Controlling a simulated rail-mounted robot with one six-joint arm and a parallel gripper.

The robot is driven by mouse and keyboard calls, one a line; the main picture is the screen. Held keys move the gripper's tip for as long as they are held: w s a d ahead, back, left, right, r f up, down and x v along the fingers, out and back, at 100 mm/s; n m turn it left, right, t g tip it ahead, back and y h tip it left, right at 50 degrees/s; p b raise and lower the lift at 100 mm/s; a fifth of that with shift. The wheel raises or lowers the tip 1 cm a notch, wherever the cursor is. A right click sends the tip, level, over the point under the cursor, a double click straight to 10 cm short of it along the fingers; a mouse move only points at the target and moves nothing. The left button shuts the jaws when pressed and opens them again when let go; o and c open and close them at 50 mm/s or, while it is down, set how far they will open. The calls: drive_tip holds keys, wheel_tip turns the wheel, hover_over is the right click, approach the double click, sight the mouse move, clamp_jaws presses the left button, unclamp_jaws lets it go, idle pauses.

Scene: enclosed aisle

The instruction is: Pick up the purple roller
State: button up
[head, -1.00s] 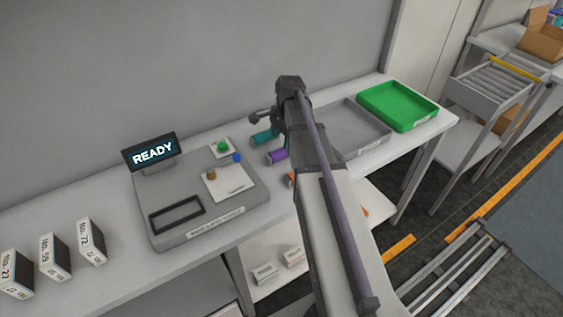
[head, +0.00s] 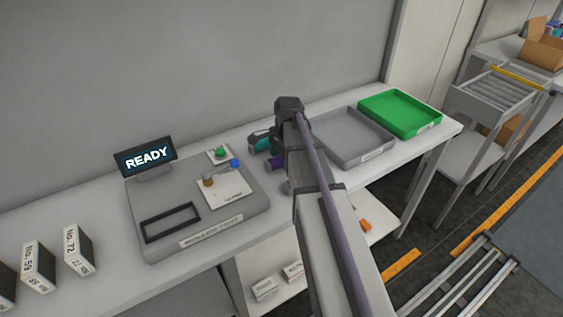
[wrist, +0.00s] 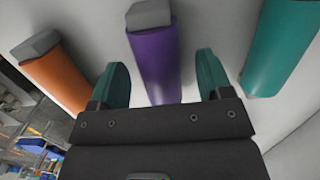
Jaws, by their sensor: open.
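The purple roller (wrist: 155,65) with a grey end cap lies in the middle of the wrist view, between the two teal fingers of my gripper (wrist: 163,78). The fingers are open, one on each side, with gaps to the roller; I cannot tell how far they reach down past it. In the head view only a small part of the purple roller (head: 276,163) shows beside my arm, which hides the rest.
An orange roller (wrist: 58,75) lies left of the gripper and a teal roller (wrist: 280,45) right of it. On the bench are a grey device (head: 160,232) with a READY screen (head: 147,158), a grey tray (head: 349,138) and a green tray (head: 400,114).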

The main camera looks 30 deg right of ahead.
drive_tip(key=shift+f, duration=0.15)
drive_tip(key=shift+c, duration=0.5)
drive_tip(key=c, duration=1)
drive_tip(key=shift+c, duration=0.2)
